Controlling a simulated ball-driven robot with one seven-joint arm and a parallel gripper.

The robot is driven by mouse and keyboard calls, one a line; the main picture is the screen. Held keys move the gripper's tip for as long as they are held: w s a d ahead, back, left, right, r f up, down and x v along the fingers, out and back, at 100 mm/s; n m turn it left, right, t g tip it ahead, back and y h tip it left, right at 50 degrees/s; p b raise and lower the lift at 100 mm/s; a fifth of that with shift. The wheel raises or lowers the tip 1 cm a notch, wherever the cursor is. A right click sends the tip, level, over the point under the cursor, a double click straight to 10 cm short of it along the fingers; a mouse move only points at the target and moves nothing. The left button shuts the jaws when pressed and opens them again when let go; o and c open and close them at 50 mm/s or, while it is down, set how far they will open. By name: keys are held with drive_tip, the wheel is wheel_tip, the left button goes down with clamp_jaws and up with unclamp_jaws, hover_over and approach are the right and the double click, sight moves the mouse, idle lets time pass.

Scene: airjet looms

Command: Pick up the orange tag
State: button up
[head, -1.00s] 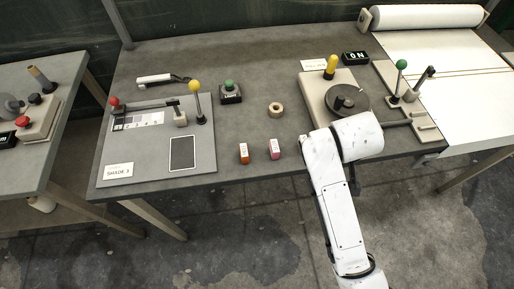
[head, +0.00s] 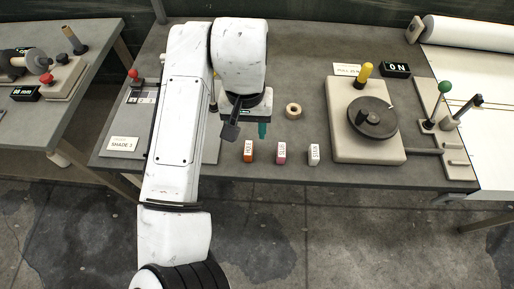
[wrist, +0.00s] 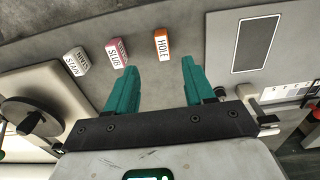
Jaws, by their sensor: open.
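The orange tag (head: 249,152) stands near the front edge of the middle table. In the wrist view the orange tag (wrist: 162,44) shows the word HOLE on its white face. My gripper (wrist: 160,66) is open and empty, its two teal fingers apart, with the tag beyond the gap between the fingertips and not touched. In the head view my gripper (head: 261,129) hangs over the table close behind the orange tag; the arm hides part of it.
A pink tag (head: 281,153) and a white tag (head: 314,154) stand in a row to the right of the orange one. A tan ring (head: 293,110) lies behind them. A base with a dark round dial (head: 372,117) stands further right. My arm covers much of the shade panel.

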hover_over(248, 148)
drive_tip(key=f, duration=0.5)
drive_tip(key=shift+s+f+p, duration=0.1)
drive_tip(key=shift+s+p, duration=0.2)
drive_tip(key=shift+s, duration=0.1)
drive_tip(key=shift+w+f+p, duration=0.2)
drive_tip(key=shift+f+p, duration=0.1)
drive_tip(key=shift+f, duration=1.1)
drive_tip(key=shift+w+f+p, duration=0.2)
drive_tip(key=shift+f+p, duration=0.05)
drive_tip(key=shift+f, duration=1.15)
clamp_jaws()
